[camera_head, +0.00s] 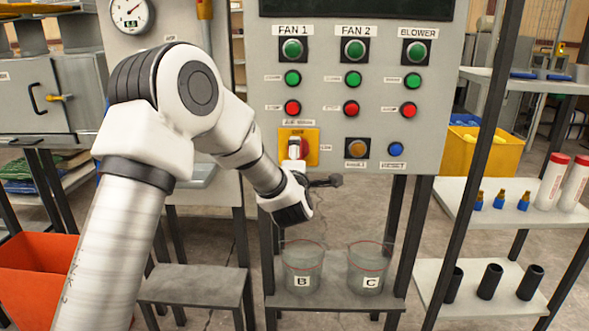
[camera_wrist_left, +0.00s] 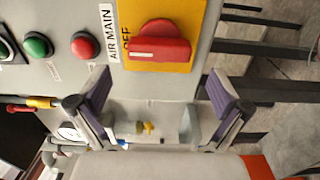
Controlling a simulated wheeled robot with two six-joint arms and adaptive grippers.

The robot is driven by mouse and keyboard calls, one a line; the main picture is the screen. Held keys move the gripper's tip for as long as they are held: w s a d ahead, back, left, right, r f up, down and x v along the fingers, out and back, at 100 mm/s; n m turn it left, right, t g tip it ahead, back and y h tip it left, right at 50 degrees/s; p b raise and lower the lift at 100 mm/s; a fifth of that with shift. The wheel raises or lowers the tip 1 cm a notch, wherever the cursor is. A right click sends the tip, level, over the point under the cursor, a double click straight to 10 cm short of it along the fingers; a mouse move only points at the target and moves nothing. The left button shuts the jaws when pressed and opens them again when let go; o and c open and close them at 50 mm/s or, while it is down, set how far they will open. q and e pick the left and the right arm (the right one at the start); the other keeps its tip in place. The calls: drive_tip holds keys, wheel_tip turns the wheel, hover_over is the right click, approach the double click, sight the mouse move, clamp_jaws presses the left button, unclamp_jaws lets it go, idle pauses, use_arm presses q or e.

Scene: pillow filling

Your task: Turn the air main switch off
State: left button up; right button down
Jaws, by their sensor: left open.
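The air main switch is a red knob on a yellow plate (camera_head: 313,147), low on the grey control panel (camera_head: 376,120); my arm partly hides it in the head view. In the left wrist view the red knob (camera_wrist_left: 160,45) is clear, with a white mark at its end near the OFF lettering. The AIR MAIN label (camera_wrist_left: 103,37) is beside the plate. My left gripper (camera_wrist_left: 160,97) is open and empty, its fingers spread apart. In that view the knob appears just above the gap between them, and I see no grip on it. My right gripper is not in view.
Green and red buttons (camera_head: 351,108) sit above the switch. An amber button (camera_head: 356,148) and a blue button (camera_head: 396,149) are to its right. Bins B (camera_head: 302,262) and C (camera_head: 371,262) stand below. Shelving is at right; an orange bin (camera_head: 38,262) is at left.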

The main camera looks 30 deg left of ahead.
use_arm(q)
drive_tip(key=v, duration=0.6)
drive_tip(key=shift+s, duration=0.2)
